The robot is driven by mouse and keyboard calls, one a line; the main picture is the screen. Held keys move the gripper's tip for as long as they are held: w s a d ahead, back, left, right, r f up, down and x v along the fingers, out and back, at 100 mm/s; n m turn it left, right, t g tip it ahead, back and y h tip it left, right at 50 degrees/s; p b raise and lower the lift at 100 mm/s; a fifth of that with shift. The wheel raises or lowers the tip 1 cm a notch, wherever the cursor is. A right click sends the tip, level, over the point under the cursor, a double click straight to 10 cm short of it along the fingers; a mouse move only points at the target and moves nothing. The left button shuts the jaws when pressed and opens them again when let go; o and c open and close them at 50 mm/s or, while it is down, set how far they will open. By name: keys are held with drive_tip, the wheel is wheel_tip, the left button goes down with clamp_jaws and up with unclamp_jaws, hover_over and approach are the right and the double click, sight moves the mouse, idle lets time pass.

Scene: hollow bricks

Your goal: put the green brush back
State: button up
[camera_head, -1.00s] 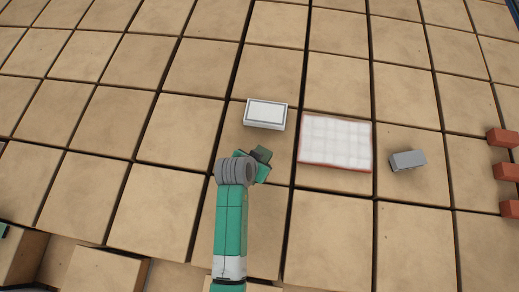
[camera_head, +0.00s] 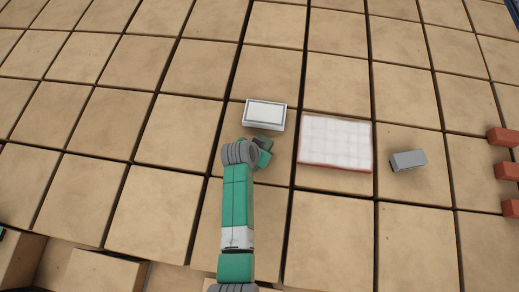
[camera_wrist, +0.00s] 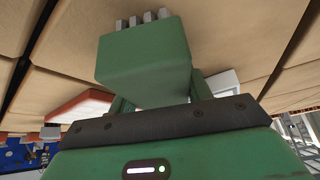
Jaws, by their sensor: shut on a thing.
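The green brush (camera_wrist: 146,62) fills the upper middle of the wrist view, a green block with a row of short grey bristles at its far edge. My gripper (camera_wrist: 155,92) is shut on it, with a finger at either side of its near end. In the head view my gripper (camera_head: 263,151) is just below a white box with a grey-outlined top (camera_head: 265,115). The wrist joint partly hides the gripper there, and I cannot clearly tell brush from fingers.
A white gridded panel with a red edge (camera_head: 335,143) lies right of my gripper. A grey block (camera_head: 408,160) is farther right. Several red bricks (camera_head: 506,171) stand at the right edge. The tan tiled surface left of my arm is clear.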

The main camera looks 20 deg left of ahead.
drive_tip(key=o, duration=0.9)
drive_tip(key=shift+f, duration=0.1)
drive_tip(key=shift+o, duration=0.2)
drive_tip(key=p+v, duration=0.2)
drive_tip(key=v, duration=1)
drive_tip(key=shift+r, duration=0.2)
